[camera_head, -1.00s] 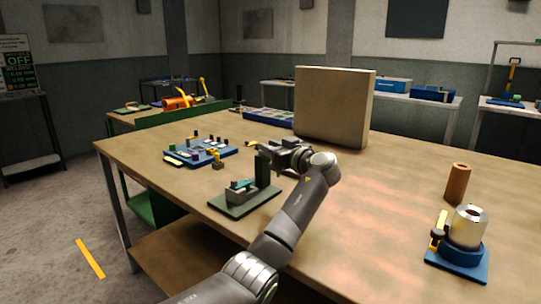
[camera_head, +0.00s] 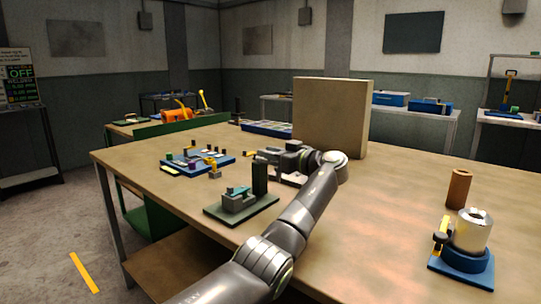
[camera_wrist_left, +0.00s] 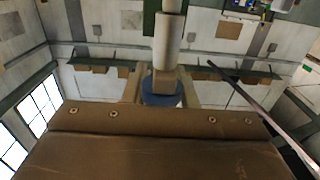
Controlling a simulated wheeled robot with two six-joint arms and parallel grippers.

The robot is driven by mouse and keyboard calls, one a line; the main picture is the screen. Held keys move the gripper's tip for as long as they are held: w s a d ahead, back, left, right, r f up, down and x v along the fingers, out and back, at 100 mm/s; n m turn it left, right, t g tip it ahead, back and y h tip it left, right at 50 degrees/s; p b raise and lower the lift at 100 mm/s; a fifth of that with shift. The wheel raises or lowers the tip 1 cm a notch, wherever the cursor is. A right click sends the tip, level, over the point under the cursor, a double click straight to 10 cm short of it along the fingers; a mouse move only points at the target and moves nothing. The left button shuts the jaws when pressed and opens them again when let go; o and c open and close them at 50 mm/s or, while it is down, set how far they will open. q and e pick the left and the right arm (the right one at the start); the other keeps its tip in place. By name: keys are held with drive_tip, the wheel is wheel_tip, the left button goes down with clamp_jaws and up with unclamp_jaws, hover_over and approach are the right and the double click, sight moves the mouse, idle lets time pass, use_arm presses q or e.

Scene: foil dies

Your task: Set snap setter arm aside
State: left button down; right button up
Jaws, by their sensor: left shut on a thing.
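The snap setter fixture (camera_head: 240,205) stands on a dark green base near the table's front left, with a grey block and an upright dark post (camera_head: 260,178). My left gripper (camera_head: 268,156) is just behind and right of the post, above the table. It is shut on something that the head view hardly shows. In the left wrist view a grey shaft (camera_wrist_left: 168,45) with a blue round part (camera_wrist_left: 160,98) behind its end lies between the fingers; I take this to be the snap setter arm, but cannot be sure. My right gripper is out of view.
A large tan box (camera_head: 328,115) stands behind my left wrist. A blue tray with small parts (camera_head: 196,162) lies left of it. A brown cylinder (camera_head: 459,188) and a metal cylinder on a blue base (camera_head: 468,240) stand at the right. The table's middle right is clear.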

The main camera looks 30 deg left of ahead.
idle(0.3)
use_arm(q)
drive_tip(key=c, duration=1.5)
unclamp_jaws()
drive_tip(key=s+d, duration=0.2)
drive_tip(key=d, duration=1.5)
drive_tip(key=shift+s, duration=0.2)
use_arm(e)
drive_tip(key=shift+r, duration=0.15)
use_arm(q)
drive_tip(key=shift+d, duration=0.1)
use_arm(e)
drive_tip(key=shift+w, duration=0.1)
